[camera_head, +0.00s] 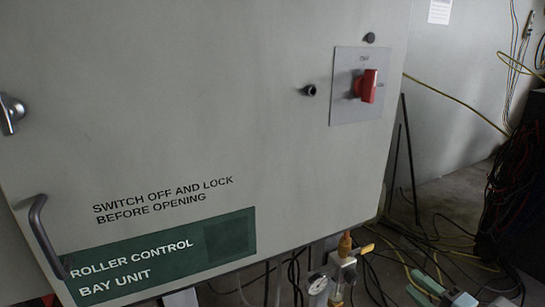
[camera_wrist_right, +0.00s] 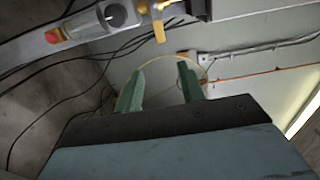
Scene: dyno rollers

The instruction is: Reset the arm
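My right gripper (camera_head: 417,288) shows at the bottom right of the head view, low and to the right of the control cabinet (camera_head: 200,110). In the right wrist view its two green fingers (camera_wrist_right: 162,72) stand apart with nothing held between them. My left gripper is in neither view. The cabinet door carries a red rotary switch (camera_head: 367,86) on a grey plate, with its handle standing roughly upright.
A pressure gauge (camera_head: 317,284) with a brass fitting and yellow lever (camera_head: 365,249) sits below the cabinet, left of my right gripper. Loose cables (camera_head: 440,240) run over the floor. A dark cable bundle (camera_head: 510,185) hangs at the right. A curved door handle (camera_head: 45,235) protrudes at left.

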